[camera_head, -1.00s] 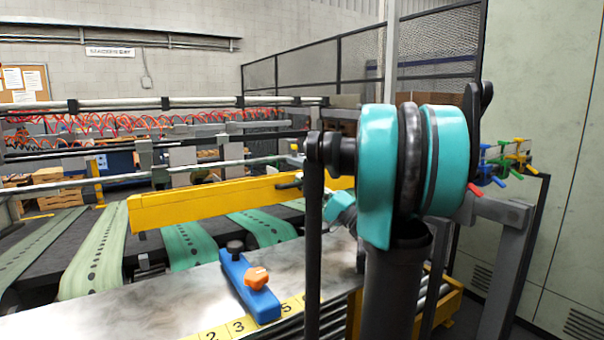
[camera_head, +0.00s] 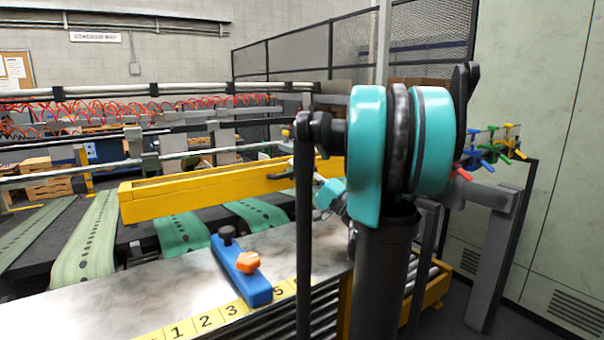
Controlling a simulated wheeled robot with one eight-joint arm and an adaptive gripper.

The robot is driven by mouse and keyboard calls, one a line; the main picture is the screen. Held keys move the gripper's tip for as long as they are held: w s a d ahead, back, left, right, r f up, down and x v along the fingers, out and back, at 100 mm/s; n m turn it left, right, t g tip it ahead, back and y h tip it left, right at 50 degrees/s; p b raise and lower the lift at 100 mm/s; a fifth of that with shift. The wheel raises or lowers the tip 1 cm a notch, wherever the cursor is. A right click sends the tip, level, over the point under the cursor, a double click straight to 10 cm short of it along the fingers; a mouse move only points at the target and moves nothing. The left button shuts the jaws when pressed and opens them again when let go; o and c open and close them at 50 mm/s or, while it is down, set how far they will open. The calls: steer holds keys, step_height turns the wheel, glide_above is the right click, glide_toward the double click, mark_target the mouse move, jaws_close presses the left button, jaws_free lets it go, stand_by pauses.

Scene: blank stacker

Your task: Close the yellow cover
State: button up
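The yellow cover (camera_head: 200,193) is a long bar-like piece across the middle of the head view, above the green belts. A narrow upper face and a broad front face show. Its right end is hidden behind my arm.
A metal table (camera_head: 130,285) with a yellow numbered strip (camera_head: 205,320) lies in front. A blue block with an orange knob (camera_head: 241,272) sits on it. Green belts (camera_head: 90,245) run behind. Coloured clamps (camera_head: 490,150) hang at right beside a pale cabinet (camera_head: 560,180).

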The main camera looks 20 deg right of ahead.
steer(key=s+d+f, duration=0.1)
steer(key=s+d, duration=0.9)
steer(key=shift+s+f, duration=0.15)
steer(key=shift+s, duration=0.2)
steer(key=shift+d, duration=0.1)
stand_by(0.3)
